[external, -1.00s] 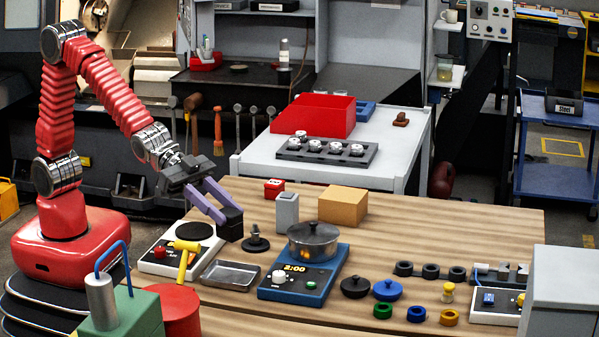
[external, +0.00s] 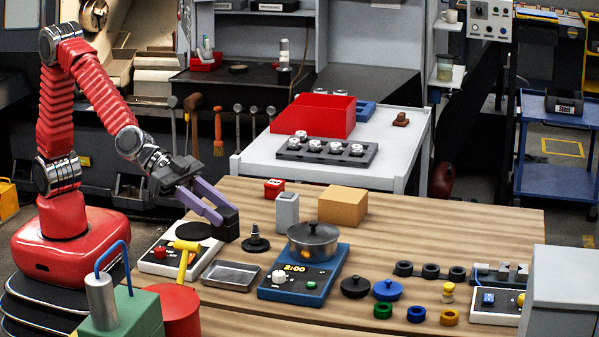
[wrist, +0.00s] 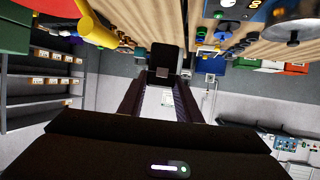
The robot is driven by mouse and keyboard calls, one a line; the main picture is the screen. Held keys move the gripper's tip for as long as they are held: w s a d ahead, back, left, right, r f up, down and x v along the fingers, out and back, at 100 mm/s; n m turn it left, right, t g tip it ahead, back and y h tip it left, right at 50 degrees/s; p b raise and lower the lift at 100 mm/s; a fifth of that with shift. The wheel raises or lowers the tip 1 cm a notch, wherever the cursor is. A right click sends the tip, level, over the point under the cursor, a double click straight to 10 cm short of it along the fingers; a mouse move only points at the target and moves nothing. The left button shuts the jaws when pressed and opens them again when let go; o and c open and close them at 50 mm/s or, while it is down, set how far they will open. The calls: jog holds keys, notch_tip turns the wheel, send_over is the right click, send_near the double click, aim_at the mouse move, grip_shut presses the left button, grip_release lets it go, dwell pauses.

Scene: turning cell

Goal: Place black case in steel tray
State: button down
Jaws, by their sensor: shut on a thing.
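My gripper (external: 214,208) has purple fingers and is shut on the black case (external: 230,225), an upright dark block at the fingertips. In the external view the case shows beyond the steel tray, beside the white hotplate's dark disc; its height over the table is hard to tell. The steel tray (external: 231,284) is a shallow, empty, rectangular dish on the wooden table, apart from the case. In the wrist view the case (wrist: 163,58) shows dark at the far end of my fingers. I cannot make out the tray there.
A black stand (external: 255,243) and a grey block (external: 286,212) are right of the case.

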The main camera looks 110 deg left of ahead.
jog(key=shift+d+n+y, duration=0.2)
jog(key=shift+n+y, duration=0.3)
jog(key=shift+y, duration=0.1)
jog(key=shift+s+a+f+n+y, duration=0.1)
jog(key=shift+a+f+n+y, duration=0.1)
jog(key=shift+n+y, duration=0.45)
jog(key=s+a+f+n+y, duration=0.4)
jog(key=a+f+n+y, duration=0.1)
jog(key=a, duration=0.5)
jog(key=shift+a+f+y, duration=0.4)
jog(key=shift+f+y, duration=0.3)
jog(key=shift+y, duration=0.15)
jog(key=shift+n, duration=0.25)
send_over(223, 278)
jog(key=shift+w+f, duration=0.1)
jog(key=shift+f, duration=3.05)
jog(key=shift+f, duration=0.1)
jog(key=shift+f, duration=1.8)
